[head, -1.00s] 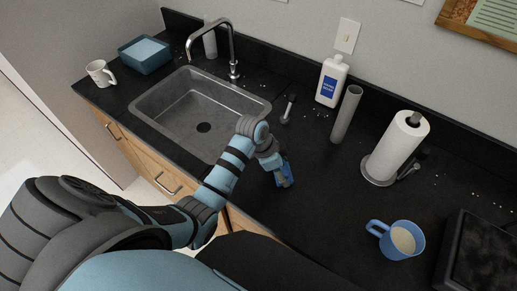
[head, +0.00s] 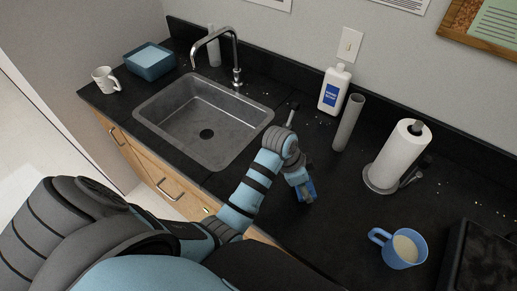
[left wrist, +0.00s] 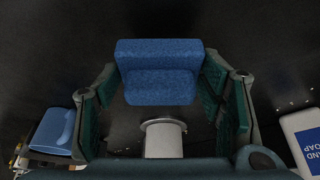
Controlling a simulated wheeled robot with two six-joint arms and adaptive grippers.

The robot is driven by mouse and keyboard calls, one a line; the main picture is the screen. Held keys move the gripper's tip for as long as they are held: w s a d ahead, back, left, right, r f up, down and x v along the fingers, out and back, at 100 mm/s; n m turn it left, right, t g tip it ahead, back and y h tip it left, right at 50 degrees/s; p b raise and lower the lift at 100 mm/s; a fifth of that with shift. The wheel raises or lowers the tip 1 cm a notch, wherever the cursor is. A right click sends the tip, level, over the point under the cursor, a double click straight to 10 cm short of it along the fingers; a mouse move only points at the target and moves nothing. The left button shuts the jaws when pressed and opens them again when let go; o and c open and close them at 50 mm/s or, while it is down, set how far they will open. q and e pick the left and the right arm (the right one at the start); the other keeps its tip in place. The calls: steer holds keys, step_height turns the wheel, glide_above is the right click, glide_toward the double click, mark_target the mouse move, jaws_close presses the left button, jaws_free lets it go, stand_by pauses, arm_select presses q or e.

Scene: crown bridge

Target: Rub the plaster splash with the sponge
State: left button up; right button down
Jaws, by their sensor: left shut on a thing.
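A blue sponge (head: 308,191) is held between the fingers of my left gripper (head: 302,184), low over the dark countertop to the right of the sink. In the left wrist view the sponge (left wrist: 158,72) fills the gap between the two green-padded fingers (left wrist: 160,85). I cannot tell whether the sponge touches the counter. I cannot make out a distinct plaster splash; only small pale specks show on the counter. My right gripper is not in view.
A sink (head: 207,120) lies left of the gripper. A soap bottle (head: 334,90), a grey tube (head: 348,123) and a paper towel roll (head: 397,158) stand behind and right. A blue mug (head: 403,249) stands front right. The counter between gripper and mug is clear.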

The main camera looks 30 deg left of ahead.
arm_select(q)
steer(key=shift+r, duration=2.6)
